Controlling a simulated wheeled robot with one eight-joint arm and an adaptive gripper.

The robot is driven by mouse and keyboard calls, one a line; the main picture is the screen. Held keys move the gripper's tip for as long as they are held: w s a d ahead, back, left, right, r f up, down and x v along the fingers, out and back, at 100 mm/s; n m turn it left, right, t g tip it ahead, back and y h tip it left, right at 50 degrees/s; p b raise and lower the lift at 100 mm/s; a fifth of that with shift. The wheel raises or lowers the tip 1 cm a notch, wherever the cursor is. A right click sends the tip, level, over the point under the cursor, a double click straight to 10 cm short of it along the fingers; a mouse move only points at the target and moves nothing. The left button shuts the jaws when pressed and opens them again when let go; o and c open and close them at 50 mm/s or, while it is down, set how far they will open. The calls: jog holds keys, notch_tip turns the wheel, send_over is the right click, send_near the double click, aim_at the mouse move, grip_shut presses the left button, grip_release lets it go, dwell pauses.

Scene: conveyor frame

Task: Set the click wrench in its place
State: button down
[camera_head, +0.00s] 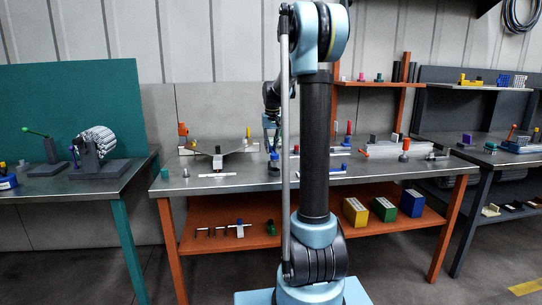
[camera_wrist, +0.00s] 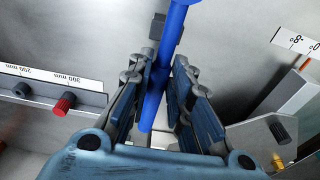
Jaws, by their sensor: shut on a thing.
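My gripper (camera_wrist: 168,75) is shut on a long blue bar-shaped tool (camera_wrist: 178,18) in the wrist view, which I take to be the click wrench.
In the wrist view a grey block with a red knob (camera_wrist: 64,103) and a millimetre scale is at left. A grey fixture with a brass screw (camera_wrist: 278,130) is at right. A clamped round part (camera_head: 95,142) stands on the left bench. Coloured boxes (camera_head: 384,208) stand on the lower shelf.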

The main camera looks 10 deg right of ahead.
aim_at(272, 148)
notch_tip(272, 148, up, 6)
jog(key=shift+f, duration=3.25)
jog(key=shift+s+f, duration=0.15)
jog(key=shift+f, duration=1.35)
jog(key=c, duration=1.4)
grip_release()
